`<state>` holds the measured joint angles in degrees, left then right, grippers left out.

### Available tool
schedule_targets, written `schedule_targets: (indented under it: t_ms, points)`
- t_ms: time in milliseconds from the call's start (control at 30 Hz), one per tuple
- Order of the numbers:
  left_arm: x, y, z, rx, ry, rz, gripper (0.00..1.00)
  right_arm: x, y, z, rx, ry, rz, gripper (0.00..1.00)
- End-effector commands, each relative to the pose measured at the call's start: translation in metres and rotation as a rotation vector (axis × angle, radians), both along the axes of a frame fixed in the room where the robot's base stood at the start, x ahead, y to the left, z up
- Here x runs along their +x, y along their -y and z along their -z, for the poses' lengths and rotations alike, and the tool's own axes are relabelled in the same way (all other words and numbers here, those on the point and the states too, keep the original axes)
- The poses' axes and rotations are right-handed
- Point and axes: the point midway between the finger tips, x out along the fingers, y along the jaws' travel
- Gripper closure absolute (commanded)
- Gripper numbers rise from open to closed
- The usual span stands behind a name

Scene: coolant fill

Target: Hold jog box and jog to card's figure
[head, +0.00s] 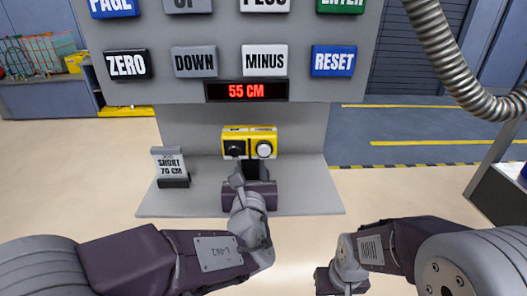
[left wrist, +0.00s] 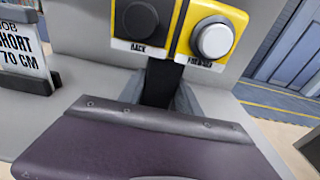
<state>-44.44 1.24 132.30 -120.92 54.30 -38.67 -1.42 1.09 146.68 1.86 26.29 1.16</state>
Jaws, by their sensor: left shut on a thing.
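The yellow jog box (head: 249,142) stands at the middle of the grey panel's shelf, with a black button on the left and a white one on the right. In the left wrist view the box (left wrist: 180,38) shows the label BACK under the black button (left wrist: 141,20) and a partly legible label under the white button (left wrist: 213,38). My left gripper (head: 252,180) is shut on the jog box's black stem (left wrist: 158,84), below the buttons. The card (head: 171,166) reads SHORT 70 CM. The red display (head: 246,91) reads 55 CM. My right gripper (head: 340,281) is low, away from the box; its fingers are unclear.
Panel keys sit above the shelf, including ZERO (head: 127,65), DOWN (head: 194,62), MINUS (head: 265,60) and RESET (head: 334,61). A ribbed metal hose (head: 455,60) hangs at the upper right. The shelf (head: 310,195) is bare right of the box.

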Motion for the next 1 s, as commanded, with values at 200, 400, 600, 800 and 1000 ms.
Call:
schedule_targets:
  t_ms: [200, 400, 600, 800, 1000]
  points:
    - [-0.0001, 0.0, 0.0006, 0.0, -0.001, 0.0, 0.92, 0.0, 0.0, 0.0001, 0.0, 0.0, 0.0, 1.0]
    - [-0.0001, 0.0, 0.0007, 0.0, -0.002, 0.0, 0.92, 0.0, 0.0, 0.0001, 0.0, 0.0, 0.0, 1.0]
    - [-0.0001, 0.0, 0.0008, 0.0, -0.002, 0.0, 0.92, 0.0, 0.0, 0.0001, 0.0, 0.0, 0.0, 1.0]
    - [-0.0001, 0.0001, 0.0009, 0.0, -0.002, 0.0, 0.92, 0.0, 0.0, 0.0001, 0.0, 0.0, 0.0, 1.0]
    - [-0.0001, 0.0001, 0.001, 0.0, -0.002, 0.0, 0.92, 0.0, 0.0, 0.0001, 0.0, 0.0, 0.0, 1.0]
